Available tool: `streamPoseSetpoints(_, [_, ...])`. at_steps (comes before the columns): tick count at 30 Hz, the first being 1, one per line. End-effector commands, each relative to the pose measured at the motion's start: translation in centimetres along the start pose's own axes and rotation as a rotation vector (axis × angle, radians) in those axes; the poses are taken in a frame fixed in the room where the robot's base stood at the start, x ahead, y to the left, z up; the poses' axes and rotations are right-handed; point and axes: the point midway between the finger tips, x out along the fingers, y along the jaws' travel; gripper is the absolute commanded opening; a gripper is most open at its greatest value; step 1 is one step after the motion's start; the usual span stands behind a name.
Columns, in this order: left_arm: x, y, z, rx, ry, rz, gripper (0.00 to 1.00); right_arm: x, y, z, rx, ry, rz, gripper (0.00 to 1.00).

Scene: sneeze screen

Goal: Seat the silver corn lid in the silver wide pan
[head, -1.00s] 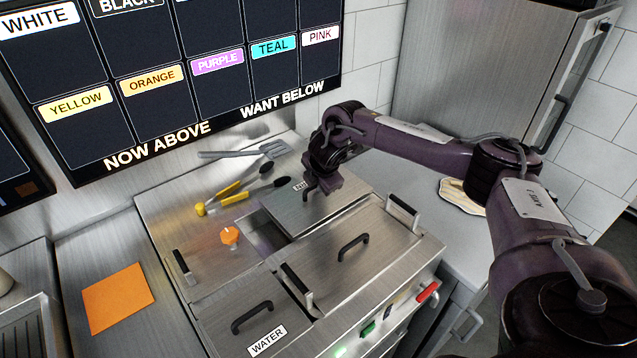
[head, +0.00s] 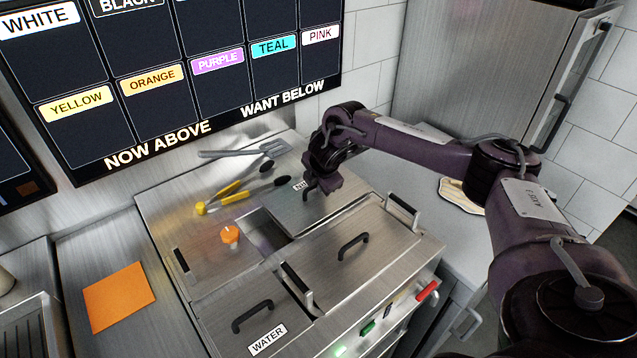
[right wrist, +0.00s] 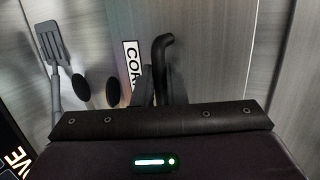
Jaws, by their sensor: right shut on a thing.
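The silver corn lid (head: 325,205) is a flat metal plate with a small label and a dark handle, at the back right of the steel counter unit in the head view. In the right wrist view the lid (right wrist: 205,60) shows its "COR" label and black bent handle. My right gripper (head: 311,192) is shut on the lid's handle. The silver wide pan (head: 261,229) shows as a dark opening at the lid's left edge; the lid covers the rest. I cannot tell whether the lid is level with the rim. My left gripper is not in view.
A lid labelled WATER (head: 252,318) and a large handled lid (head: 350,255) cover the front wells. An orange sheet (head: 118,296) lies at left.

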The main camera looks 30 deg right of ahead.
Motion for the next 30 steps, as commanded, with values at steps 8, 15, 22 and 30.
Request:
streamPoseSetpoints(8, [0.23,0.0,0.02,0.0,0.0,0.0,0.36,0.34,-0.05,-0.07,0.001,0.0,0.003,0.0])
streamPoseSetpoints(15, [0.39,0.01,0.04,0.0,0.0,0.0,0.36,0.66,-0.19,-0.13,0.001,0.0,0.003,0.0])
streamPoseSetpoints(22, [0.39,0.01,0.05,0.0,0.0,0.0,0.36,0.7,-0.23,-0.13,0.001,0.0,0.003,0.32])
streamPoseSetpoints(30, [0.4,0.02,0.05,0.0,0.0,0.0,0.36,0.81,-0.43,-0.15,-0.001,0.0,-0.002,0.37])
